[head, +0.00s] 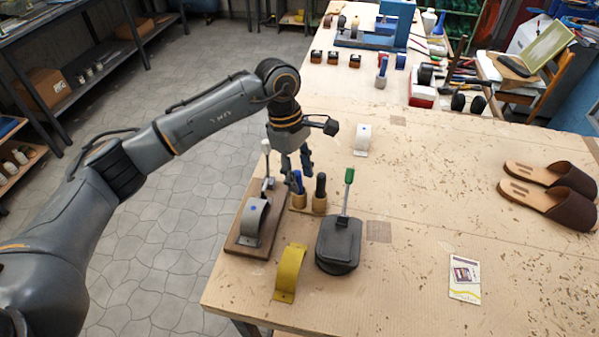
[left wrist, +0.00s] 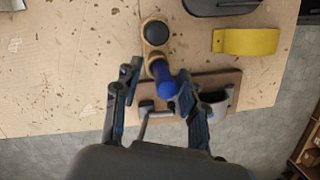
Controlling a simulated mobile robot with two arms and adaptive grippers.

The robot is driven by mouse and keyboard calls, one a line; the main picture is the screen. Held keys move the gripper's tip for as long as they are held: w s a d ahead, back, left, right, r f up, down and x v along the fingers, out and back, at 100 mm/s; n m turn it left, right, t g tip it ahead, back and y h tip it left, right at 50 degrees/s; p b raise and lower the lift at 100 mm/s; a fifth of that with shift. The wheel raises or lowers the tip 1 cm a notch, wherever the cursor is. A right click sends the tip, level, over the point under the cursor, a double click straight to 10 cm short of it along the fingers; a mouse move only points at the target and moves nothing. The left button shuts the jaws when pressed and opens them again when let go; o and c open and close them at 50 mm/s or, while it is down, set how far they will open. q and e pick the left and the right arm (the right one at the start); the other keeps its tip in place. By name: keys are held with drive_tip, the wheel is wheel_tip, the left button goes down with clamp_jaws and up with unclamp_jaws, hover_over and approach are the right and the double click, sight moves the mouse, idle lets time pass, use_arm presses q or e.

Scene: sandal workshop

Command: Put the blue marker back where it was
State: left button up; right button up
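The blue marker (head: 298,182) stands in a light wooden two-hole holder (head: 300,204) near the table's left edge; it also shows in the left wrist view (left wrist: 164,78). A black marker (head: 320,186) stands in the other hole, to the right. My left gripper (head: 297,164) is just above the blue marker, pointing down. In the left wrist view its fingers are apart, with the blue marker's upper end between them, nearer the right finger. A clear gap shows on the left side, so it is not gripped. The right gripper is in neither view.
Left of the holder is a brown board (head: 237,243) with a grey strap form and a thin upright post. In front are a yellow strap form (head: 291,272) and a black block with green-tipped handle (head: 339,243). A white form (head: 362,140) stands behind. The table's middle is mostly clear.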

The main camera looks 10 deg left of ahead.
use_arm(q)
drive_tip(key=shift+r+b, duration=0.35)
drive_tip(key=shift+r, duration=0.15)
drive_tip(key=s+b+v, duration=0.1)
drive_tip(key=b+v, duration=0.2)
drive_tip(key=v, duration=0.8)
drive_tip(key=shift+w+b, duration=0.4)
drive_tip(key=shift+w, duration=0.05)
drive_tip(key=shift+r, duration=0.1)
